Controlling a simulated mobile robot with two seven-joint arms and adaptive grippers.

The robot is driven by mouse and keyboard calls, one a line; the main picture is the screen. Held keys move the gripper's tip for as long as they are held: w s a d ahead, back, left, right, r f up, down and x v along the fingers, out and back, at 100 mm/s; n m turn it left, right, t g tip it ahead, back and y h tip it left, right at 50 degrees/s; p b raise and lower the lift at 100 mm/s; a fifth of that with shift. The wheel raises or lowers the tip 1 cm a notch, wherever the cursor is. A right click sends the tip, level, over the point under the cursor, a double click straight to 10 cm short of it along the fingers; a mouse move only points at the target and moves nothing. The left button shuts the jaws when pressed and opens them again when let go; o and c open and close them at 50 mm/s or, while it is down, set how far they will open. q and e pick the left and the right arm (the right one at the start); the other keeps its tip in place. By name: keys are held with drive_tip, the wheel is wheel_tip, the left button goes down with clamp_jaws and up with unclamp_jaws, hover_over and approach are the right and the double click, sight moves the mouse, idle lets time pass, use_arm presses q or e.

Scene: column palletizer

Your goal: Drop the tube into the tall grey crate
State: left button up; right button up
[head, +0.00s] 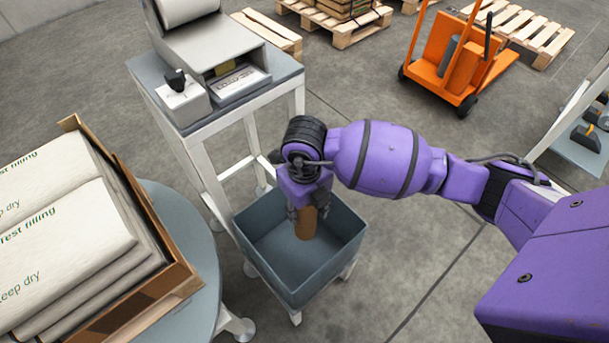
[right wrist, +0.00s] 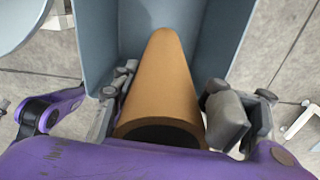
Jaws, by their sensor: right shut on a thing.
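The tube (head: 305,223) is a brown cardboard cylinder. My right gripper (head: 308,205) is shut on its upper end and holds it roughly upright, pointing down into the tall grey crate (head: 338,262). In the right wrist view the tube (right wrist: 163,85) runs away from me between the two fingers (right wrist: 170,112), with the grey crate's walls (right wrist: 238,30) around its far end. I cannot tell whether the tube's lower end touches the crate floor. The crate floor shows bare around the tube. My left gripper is not in view.
A white-legged table (head: 150,80) with a grey machine stands behind the crate. A box of white sacks (head: 150,290) sits on a round table (head: 205,255) at left. An orange pallet truck (head: 455,60) and pallets (head: 520,28) are farther back. Floor right of the crate is open.

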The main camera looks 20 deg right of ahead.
drive_tip(key=o, duration=1.8)
drive_tip(key=shift+w, duration=0.1)
wheel_tip(320, 180, up, 12)
drive_tip(key=shift+r, duration=0.1)
